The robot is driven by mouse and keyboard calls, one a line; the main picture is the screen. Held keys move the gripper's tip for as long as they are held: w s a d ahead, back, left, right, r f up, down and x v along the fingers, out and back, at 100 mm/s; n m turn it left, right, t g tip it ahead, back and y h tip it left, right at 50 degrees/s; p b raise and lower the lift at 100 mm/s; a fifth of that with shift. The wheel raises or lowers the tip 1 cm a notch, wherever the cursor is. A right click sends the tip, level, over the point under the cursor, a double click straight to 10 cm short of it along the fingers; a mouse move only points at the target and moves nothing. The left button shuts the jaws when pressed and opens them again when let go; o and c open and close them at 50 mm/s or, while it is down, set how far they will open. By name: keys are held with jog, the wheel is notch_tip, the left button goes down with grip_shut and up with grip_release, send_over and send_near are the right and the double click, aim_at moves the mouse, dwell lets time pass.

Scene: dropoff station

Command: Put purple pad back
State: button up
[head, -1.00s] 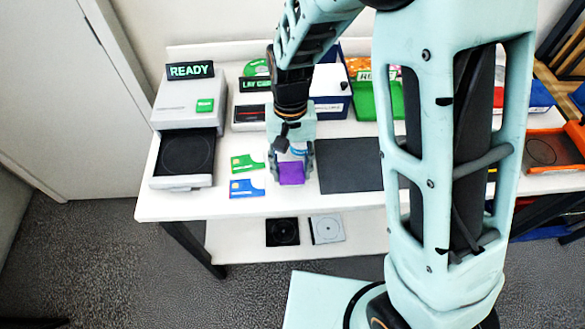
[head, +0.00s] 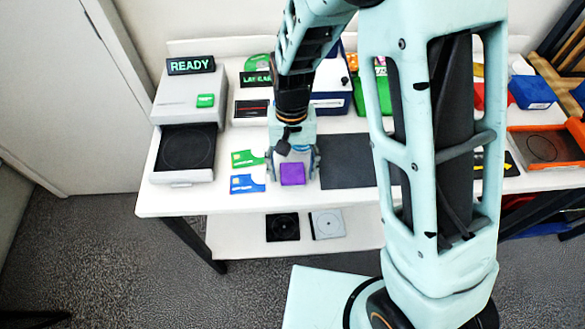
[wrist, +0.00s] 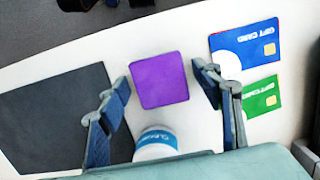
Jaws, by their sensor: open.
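The purple pad (head: 292,174) is a small flat square on the white table near its front edge. In the wrist view the purple pad (wrist: 160,80) lies between and just beyond my open fingertips, with a gap on each side. My gripper (head: 293,168) is open above the table, pointing down at the pad; its two fingers also show in the wrist view (wrist: 165,90). A white container with a blue label (wrist: 156,143) stands between the fingers, closer to my palm than the pad.
A dark mat (head: 348,160) lies right of the pad. Green (head: 247,158) and blue (head: 247,184) gift cards lie to its left. A grey machine (head: 188,100) with a READY sign and open black tray stands further left. A lower shelf (head: 235,237) holds two square items.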

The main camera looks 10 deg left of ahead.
aim_at(292, 165)
notch_tip(292, 165, up, 12)
jog(key=w, duration=0.1)
jog(key=shift+w+a, duration=0.2)
jog(key=shift+w, duration=0.2)
jog(key=shift+r, duration=0.1)
